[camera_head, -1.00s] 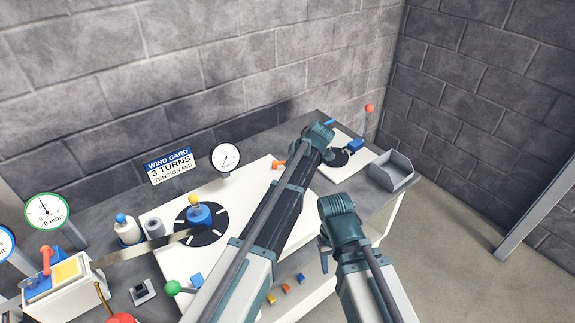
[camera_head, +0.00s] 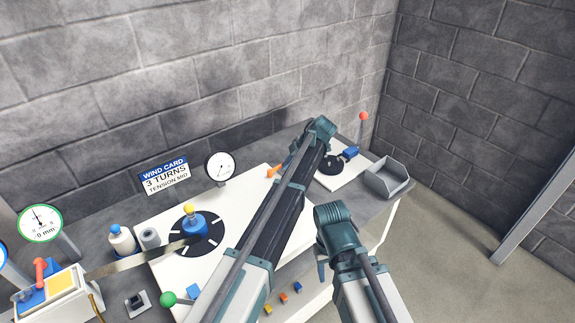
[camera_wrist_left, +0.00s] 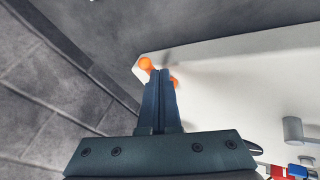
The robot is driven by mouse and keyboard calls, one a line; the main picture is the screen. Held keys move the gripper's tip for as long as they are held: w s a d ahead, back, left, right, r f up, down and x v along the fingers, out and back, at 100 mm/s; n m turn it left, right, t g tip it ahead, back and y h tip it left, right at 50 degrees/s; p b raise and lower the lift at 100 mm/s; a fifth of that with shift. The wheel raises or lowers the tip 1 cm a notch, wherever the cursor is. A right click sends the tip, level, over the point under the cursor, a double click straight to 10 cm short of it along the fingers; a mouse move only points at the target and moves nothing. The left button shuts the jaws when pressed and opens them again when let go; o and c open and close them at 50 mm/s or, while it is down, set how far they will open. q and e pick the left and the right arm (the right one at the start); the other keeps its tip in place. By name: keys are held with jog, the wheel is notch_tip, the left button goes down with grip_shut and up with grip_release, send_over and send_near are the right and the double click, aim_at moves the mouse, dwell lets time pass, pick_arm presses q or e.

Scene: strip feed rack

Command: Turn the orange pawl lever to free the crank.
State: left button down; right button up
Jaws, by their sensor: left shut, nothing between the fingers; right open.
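The orange pawl lever (camera_head: 273,171) lies at the back edge of the white board. In the left wrist view its round orange end (camera_wrist_left: 146,64) shows beyond my fingers, and another orange bit shows just right of them. My left gripper (camera_wrist_left: 160,73) is shut and empty, its tips over or against the lever; contact is not clear. In the head view my left arm hides most of that gripper. My right gripper (camera_head: 321,270) is open and empty, pointing down by the board's front edge. A blue hub with a yellow knob (camera_head: 190,218) sits on a black marked disc.
A smaller white plate holds a black disc with a blue handle (camera_head: 349,153). A grey bin (camera_head: 388,178) stands at the right end. A dial gauge (camera_head: 220,166) and the wind card (camera_head: 165,176) stand behind the board. A green ball knob (camera_head: 168,299) is at the front.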

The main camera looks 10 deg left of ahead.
dwell(0.7)
pick_arm(q)
jog(key=shift+s+a, duration=0.2)
jog(key=shift+a, duration=0.6)
pick_arm(e)
jog(key=shift+d, duration=0.1)
pick_arm(q)
jog(key=shift+s+r, duration=0.1)
pick_arm(e)
jog(key=shift+d, duration=0.1)
